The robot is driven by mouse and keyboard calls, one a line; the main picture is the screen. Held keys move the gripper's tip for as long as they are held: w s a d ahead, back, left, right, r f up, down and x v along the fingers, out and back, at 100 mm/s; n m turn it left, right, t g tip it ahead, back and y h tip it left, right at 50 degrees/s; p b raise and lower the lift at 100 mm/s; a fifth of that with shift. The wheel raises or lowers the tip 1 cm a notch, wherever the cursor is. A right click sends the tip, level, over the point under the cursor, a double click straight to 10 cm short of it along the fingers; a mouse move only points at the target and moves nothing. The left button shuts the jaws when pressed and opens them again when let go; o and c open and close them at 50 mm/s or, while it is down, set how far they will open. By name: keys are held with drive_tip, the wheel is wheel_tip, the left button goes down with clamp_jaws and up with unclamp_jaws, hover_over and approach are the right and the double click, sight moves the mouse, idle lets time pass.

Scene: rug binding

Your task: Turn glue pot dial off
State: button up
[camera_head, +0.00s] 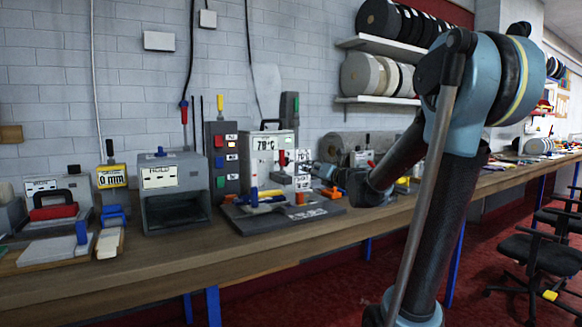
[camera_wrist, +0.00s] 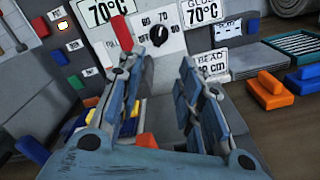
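The glue pot dial (camera_wrist: 159,33) is a round black knob on a white panel. In the wrist view it shows just beyond my fingertips, with "60" and "70" printed above it; which mark it points at is too small to tell. My gripper (camera_wrist: 159,58) is open and empty, its two fingers spread below the dial and apart from it. I cannot make out the dial there.
A control box (camera_head: 223,160) with coloured switches stands left of the unit. Orange and blue blocks (camera_wrist: 270,90) lie to the right in the wrist view. A grey bin-like machine (camera_head: 174,190) stands further left on the wooden bench (camera_head: 150,262).

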sight(289, 162)
drive_tip(key=x, duration=1.7)
drive_tip(key=shift+w+a, duration=0.15)
drive_tip(key=shift+w, duration=0.05)
clamp_jaws()
